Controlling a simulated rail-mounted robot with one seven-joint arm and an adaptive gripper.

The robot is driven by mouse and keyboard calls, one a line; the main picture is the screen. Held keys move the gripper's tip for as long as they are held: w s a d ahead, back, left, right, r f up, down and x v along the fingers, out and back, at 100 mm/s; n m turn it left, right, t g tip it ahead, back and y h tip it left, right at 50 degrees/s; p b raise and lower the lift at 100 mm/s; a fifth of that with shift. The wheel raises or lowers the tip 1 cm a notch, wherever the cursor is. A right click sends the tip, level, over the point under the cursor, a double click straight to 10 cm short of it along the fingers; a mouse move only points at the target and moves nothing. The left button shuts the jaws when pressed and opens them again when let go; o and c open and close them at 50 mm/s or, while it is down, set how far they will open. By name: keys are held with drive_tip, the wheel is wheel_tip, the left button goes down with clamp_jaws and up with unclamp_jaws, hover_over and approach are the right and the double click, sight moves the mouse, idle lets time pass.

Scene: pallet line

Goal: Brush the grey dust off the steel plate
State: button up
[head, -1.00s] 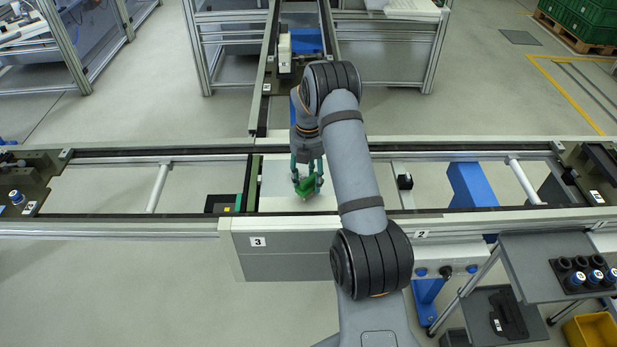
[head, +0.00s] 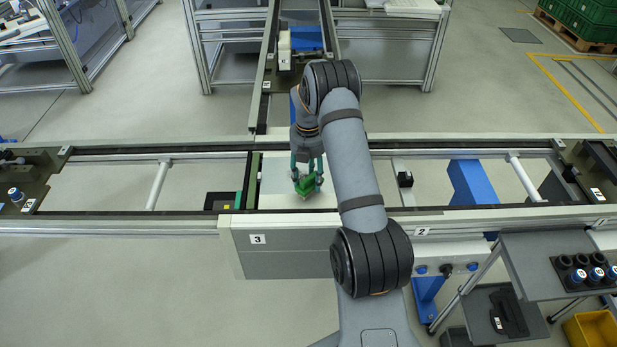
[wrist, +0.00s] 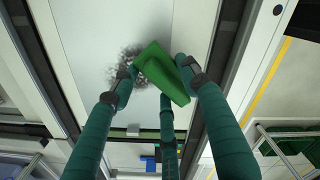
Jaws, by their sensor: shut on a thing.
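The steel plate (head: 275,183) is a light grey sheet lying between the conveyor rails in the head view; it also shows in the wrist view (wrist: 90,40). A patch of dark grey dust (wrist: 122,62) lies on the plate in the wrist view, partly hidden by my gripper and the tool. My gripper (head: 308,182) is shut on a green brush (wrist: 160,72) over the plate. The brush is tilted in the fingers. Its underside is hidden, so I cannot tell whether it touches the plate.
Conveyor rails (head: 130,152) run along both sides of the plate. A grey side table (head: 540,262) with several cups stands at the right.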

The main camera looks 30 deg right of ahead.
drive_tip(key=shift+f+b, duration=0.5)
drive_tip(key=shift+f, duration=0.2)
